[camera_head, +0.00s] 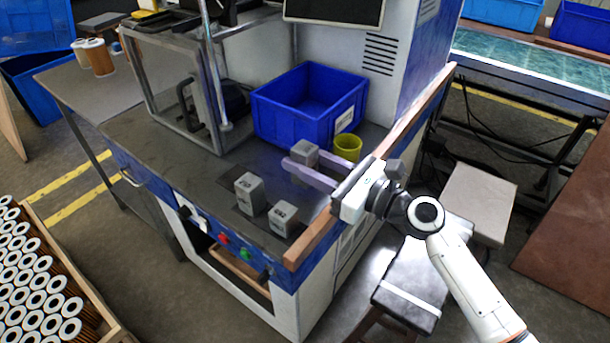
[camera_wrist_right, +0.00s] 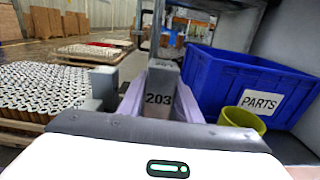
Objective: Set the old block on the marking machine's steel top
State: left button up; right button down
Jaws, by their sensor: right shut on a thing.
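My right gripper (camera_head: 308,168) is shut on a grey block (camera_head: 304,153) over the right part of the marking machine's dark steel top (camera_head: 170,152). In the right wrist view the held block (camera_wrist_right: 158,97) stands upright between the pale purple fingers and bears the number 203. I cannot tell whether its base touches the top. Two similar grey blocks, one (camera_head: 249,193) further left and one (camera_head: 283,218) closer to the front edge, stand on the top. My left gripper is not in view.
A blue bin (camera_head: 275,120), labelled PARTS in the right wrist view (camera_wrist_right: 262,103), stands behind the held block. A yellow cup (camera_head: 347,147) stands close to its right. A metal frame (camera_head: 165,100) is at the back left. A wooden strip (camera_head: 318,232) edges the right side.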

jog(key=shift+w+f+b, duration=0.1)
jog(key=shift+f+b, duration=0.2)
jog(key=shift+f, duration=1.05)
jog(key=c, duration=1.3)
grip_release()
jog(key=shift+f, duration=0.15)
jog(key=shift+s+d, duration=0.2)
jog(key=shift+d, duration=0.05)
jog(key=v, duration=1.1)
jog(key=shift+s+d, duration=0.15)
